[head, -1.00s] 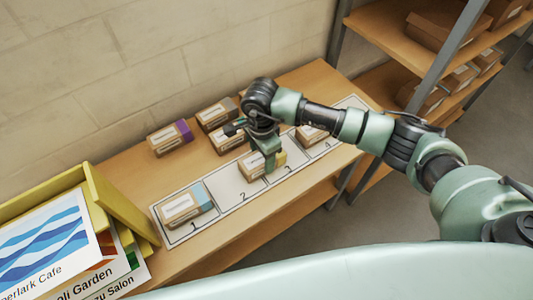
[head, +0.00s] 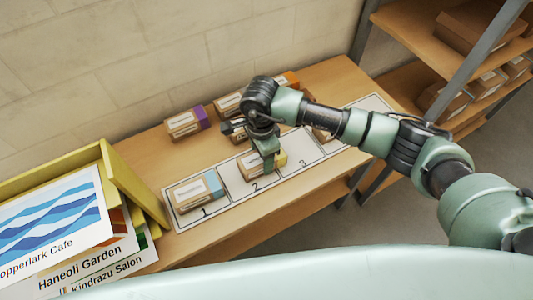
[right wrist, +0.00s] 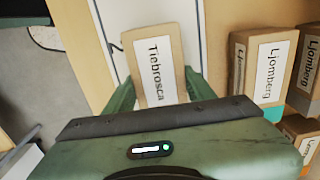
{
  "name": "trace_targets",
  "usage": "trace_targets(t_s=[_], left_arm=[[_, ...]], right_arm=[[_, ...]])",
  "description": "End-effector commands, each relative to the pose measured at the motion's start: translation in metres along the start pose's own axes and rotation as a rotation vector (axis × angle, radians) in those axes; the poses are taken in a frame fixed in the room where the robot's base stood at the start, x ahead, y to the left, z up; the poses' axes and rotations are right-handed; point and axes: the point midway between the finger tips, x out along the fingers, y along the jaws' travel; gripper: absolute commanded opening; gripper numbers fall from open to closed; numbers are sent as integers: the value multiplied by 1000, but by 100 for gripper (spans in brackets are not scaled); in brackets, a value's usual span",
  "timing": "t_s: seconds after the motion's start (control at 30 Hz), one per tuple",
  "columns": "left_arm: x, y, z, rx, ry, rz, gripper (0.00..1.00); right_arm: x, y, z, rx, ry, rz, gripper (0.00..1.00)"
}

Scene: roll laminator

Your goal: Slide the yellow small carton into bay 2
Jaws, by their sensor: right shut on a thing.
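The yellow small carton (head: 249,166) is brown with a white label and a yellow end. In the head view it lies on the white bay strip (head: 226,178), in the upper part of bay 2. Its yellow end points toward bay 3; whether that end crosses the dividing line is hidden. My right gripper (head: 268,162) reaches down over it and is shut on it. In the right wrist view the carton (right wrist: 157,68), labelled "Tiebrosca", sits between the two green fingers. My left gripper is not in view.
A blue-ended carton (head: 195,192) occupies bay 1. A purple-ended carton (head: 185,124) and others stand behind the strip. Another carton (head: 323,134) lies further right, partly behind my arm. A yellow bin with signs (head: 130,190) stands left. Bay 3 (head: 300,150) looks largely clear.

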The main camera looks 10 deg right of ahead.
Motion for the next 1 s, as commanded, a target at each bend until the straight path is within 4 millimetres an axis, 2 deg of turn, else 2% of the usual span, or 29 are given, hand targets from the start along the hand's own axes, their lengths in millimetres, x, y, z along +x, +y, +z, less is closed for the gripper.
trace_targets(t_s=[0.87,0.9,1.0], left_arm=[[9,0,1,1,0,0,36],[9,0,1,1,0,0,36],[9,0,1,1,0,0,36]], right_arm=[[0,2,42,-1,0,-1,1],[-1,2,43,-1,0,-1,57],[-1,2,42,0,0,-1,80]])
